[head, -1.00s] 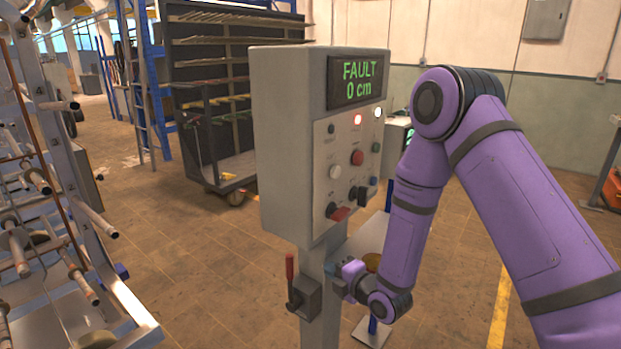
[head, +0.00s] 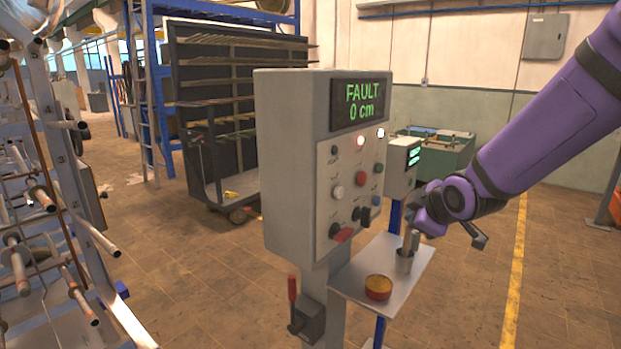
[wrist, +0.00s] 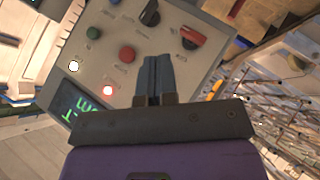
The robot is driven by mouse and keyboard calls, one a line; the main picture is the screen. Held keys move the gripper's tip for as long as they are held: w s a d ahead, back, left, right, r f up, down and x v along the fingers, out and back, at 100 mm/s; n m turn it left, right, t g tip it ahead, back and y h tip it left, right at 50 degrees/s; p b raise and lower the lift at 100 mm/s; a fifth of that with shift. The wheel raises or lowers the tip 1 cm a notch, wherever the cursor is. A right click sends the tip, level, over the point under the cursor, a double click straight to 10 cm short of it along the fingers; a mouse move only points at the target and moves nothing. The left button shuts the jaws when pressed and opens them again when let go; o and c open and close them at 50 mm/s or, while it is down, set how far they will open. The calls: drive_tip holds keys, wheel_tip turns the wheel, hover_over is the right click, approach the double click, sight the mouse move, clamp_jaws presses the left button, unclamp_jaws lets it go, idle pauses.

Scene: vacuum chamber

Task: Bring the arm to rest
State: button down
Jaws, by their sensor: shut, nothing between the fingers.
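My purple arm comes in from the upper right of the head view. Its end is to the right of the grey control box (head: 292,165), above a small grey shelf (head: 345,282). In the wrist view my gripper (wrist: 157,78) has its two fingers together with nothing between them. The control panel (wrist: 165,70) lies beyond the fingertips, appearing upside down; I cannot tell the exact gap. In the head view, the fingers are hard to make out. The display (head: 359,102) reads "FAULT 0 cm". A red lamp (head: 360,141) and a white lamp (head: 380,133) are lit.
A round yellow-and-red tin (head: 378,288) and a metal cylinder (head: 404,260) stand on the shelf. A red-handled lever (head: 292,290) is on the post. A smaller display box (head: 400,170) stands behind. A metal rack (head: 60,210) is at left. Floor at right is clear.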

drive_tip(key=s+d+r+m+g, duration=0.1)
drive_tip(key=s+d+r+m, duration=0.1)
drive_tip(key=s, duration=0.7)
drive_tip(key=s+d+r+m+g+h, duration=0.1)
drive_tip(key=s+d+r+m+g, duration=0.1)
drive_tip(key=s+r+m, duration=0.3)
drive_tip(key=s+d+r+m+g+h, duration=0.1)
drive_tip(key=s+d+r+m, duration=0.2)
drive_tip(key=s, duration=1.1)
drive_tip(key=d+m, duration=0.1)
drive_tip(key=m, duration=0.2)
drive_tip(key=shift+d+r+g, duration=0.2)
drive_tip(key=shift+d+g, duration=0.05)
drive_tip(key=shift+g, duration=0.15)
